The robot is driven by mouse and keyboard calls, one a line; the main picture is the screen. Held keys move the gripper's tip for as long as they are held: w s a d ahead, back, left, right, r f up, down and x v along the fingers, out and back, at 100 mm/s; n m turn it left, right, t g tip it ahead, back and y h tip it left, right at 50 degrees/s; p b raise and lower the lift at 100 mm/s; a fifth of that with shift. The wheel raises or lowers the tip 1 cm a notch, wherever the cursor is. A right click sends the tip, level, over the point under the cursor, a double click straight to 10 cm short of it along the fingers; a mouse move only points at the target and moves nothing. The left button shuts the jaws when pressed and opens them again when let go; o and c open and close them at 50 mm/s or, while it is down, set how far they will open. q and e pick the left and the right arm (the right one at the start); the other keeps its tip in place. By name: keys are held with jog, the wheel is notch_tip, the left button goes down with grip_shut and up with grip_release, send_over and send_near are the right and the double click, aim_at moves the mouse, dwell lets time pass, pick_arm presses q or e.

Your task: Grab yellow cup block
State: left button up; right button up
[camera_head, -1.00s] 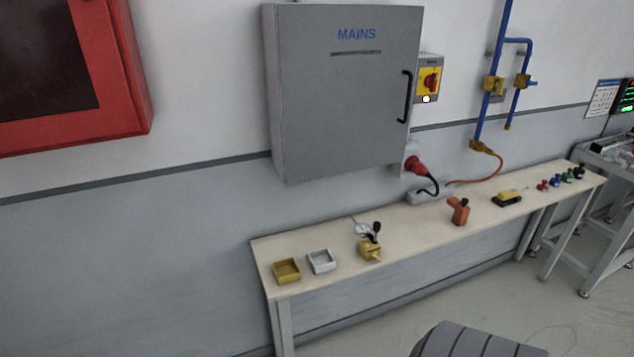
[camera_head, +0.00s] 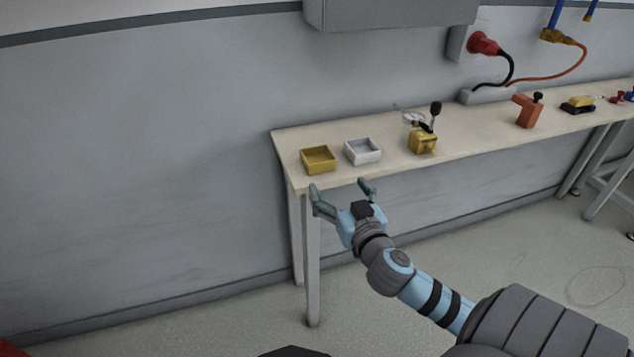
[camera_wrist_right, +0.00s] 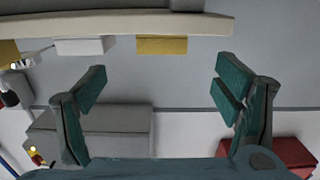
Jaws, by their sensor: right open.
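The yellow cup block (camera_head: 320,167), a square open-topped block, stands at the left end of the narrow bench. It also shows in the right wrist view (camera_wrist_right: 162,46), near the top middle between the finger lines. My right gripper (camera_head: 341,189) is open and empty just off the bench's front edge, with its fingers pointing towards the yellow block and apart from it. In the right wrist view its spread green fingers (camera_wrist_right: 160,82) have nothing between them. My left gripper is not in view.
A white cup block (camera_head: 364,153) stands close to the right of the yellow one. A yellow block with a black-knobbed lever (camera_head: 423,143) and an orange tool (camera_head: 527,112) stand farther right. The bench (camera_head: 400,168) runs along the wall, below a grey cabinet (camera_head: 390,12).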

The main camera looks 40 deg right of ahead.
aim_at(324, 165)
jog(key=b+x, duration=0.1)
jog(key=x, duration=0.6)
jog(key=shift+w+d+r, duration=0.1)
jog(key=shift+w, duration=0.1)
jog(key=x, duration=0.2)
jog(key=b+x, duration=0.1)
jog(key=x, duration=0.2)
jog(key=shift+w+r, duration=0.3)
jog(key=shift+w, duration=0.25)
jog(key=shift+r, duration=0.1)
jog(key=shift+c, duration=1)
jog(key=c, duration=1.1)
jog(key=shift+o, duration=0.2)
